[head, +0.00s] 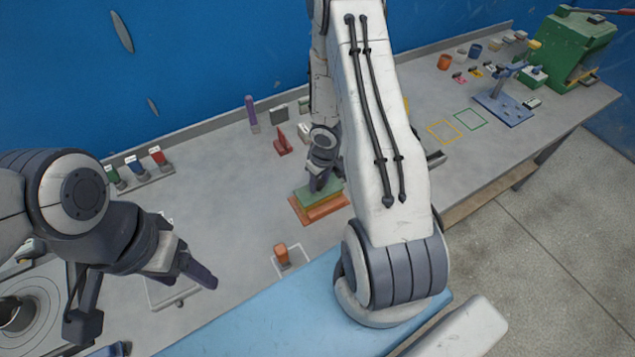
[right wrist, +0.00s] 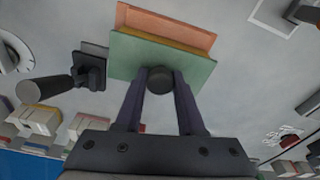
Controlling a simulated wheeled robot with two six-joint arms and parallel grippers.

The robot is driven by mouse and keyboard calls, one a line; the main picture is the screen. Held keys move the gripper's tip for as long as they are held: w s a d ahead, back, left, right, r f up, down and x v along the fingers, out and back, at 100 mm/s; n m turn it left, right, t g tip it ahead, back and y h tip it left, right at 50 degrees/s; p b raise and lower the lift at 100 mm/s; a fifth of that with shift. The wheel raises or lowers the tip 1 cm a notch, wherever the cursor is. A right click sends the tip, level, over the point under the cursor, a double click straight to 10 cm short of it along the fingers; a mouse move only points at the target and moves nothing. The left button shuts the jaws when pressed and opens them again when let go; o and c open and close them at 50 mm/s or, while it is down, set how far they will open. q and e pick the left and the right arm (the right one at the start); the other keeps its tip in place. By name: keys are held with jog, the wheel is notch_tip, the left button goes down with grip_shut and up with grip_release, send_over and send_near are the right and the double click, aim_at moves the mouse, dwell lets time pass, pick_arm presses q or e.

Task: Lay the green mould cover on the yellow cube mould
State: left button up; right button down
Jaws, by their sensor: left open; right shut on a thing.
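My right gripper (right wrist: 160,84) is shut on the dark knob (right wrist: 160,80) of the green mould cover (right wrist: 190,68). In the head view the cover (head: 309,194) is partly hidden by the gripper (head: 319,183). A yellow strip of the cube mould (right wrist: 165,40) shows past one edge of the cover in the right wrist view, above an orange base (right wrist: 165,20). The cover is over most of the mould; I cannot tell whether they touch. The orange base (head: 320,213) lies on the table. My left gripper (head: 196,270) is open and empty, well left of the mould.
An orange-handled tool (head: 281,253) stands on a white-outlined spot in front. A red piece (head: 283,144) and purple-handled tool (head: 251,112) stand behind. A blue stand (head: 503,108) and green machine (head: 570,52) are far right. Bare table lies left of the mould.

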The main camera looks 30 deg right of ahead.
jog(key=c, duration=0.5)
grip_release()
notch_tip(320, 180, up, 12)
jog(key=s+p, duration=0.1)
jog(key=p, duration=0.9)
notch_tip(320, 180, up, 7)
jog(key=n+h, duration=0.1)
send_over(322, 185)
jog(key=w+a, duration=0.2)
jog(key=a, duration=0.1)
jog(key=s+a+r+n+h, duration=0.1)
jog(key=a+r, duration=0.7)
jog(key=s+a+r+n+y, duration=0.1)
jog(key=s+a+r, duration=0.2)
jog(key=s+a, duration=0.2)
jog(key=s+a+r+n+g+y, duration=0.1)
jog(key=s+a+r, duration=0.3)
jog(key=s, duration=0.3)
jog(key=s+a+r+n, duration=0.1)
jog(key=s+a+r, duration=0.2)
jog(key=s+a, duration=0.2)
jog(key=shift+s+a+r+n+y+p, duration=0.15)
jog(key=shift+s+r+n+y+p, duration=0.05)
jog(key=shift+s, duration=0.35)
jog(key=shift+s+a+r+n+y+p, duration=0.15)
jog(key=shift+s+n+y+p, duration=0.05)
jog(key=shift+s, duration=0.3)
